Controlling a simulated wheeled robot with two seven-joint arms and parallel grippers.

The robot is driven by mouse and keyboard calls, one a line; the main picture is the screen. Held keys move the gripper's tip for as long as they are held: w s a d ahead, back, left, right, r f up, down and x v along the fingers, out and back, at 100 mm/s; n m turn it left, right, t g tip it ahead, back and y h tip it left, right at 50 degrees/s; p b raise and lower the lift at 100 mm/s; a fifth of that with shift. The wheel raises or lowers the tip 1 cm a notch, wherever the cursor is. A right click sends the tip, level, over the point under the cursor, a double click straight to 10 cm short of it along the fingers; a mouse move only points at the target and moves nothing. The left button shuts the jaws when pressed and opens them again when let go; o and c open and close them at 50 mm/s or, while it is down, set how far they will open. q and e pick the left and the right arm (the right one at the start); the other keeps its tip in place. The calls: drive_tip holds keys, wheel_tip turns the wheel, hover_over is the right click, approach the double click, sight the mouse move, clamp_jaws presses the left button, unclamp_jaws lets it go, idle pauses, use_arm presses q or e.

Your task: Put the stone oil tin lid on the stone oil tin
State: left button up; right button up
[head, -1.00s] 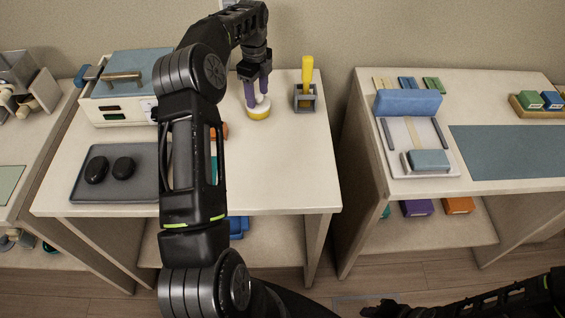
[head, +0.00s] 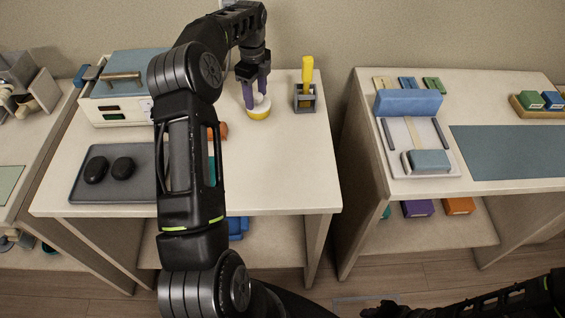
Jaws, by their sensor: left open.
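A small round tin with a yellow side (head: 259,115) and a pale top stands at the back of the middle table. The pale top looks like the lid resting on the tin; the fingers partly cover it, so I cannot tell whether it is fully seated. My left gripper (head: 255,93) points down over the tin. Its purple fingers are apart, at either side of the pale top, with no clear hold on it. My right gripper (head: 378,309) is a dark shape at the bottom edge, far from the tin, and its jaws are unclear.
A grey holder (head: 305,103) with a yellow-handled tool stands close right of the tin. A warmer (head: 118,104) with a blue-grey lid and a tray (head: 90,189) with black stones are left. My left arm hides part of the table. The table's front right is clear.

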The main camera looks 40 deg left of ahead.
use_arm(q)
drive_tip(key=shift+r, duration=0.2)
idle(0.3)
drive_tip(key=shift+r+p, duration=0.55)
drive_tip(key=shift+r, duration=3.35)
use_arm(e)
drive_tip(key=shift+r, duration=0.5)
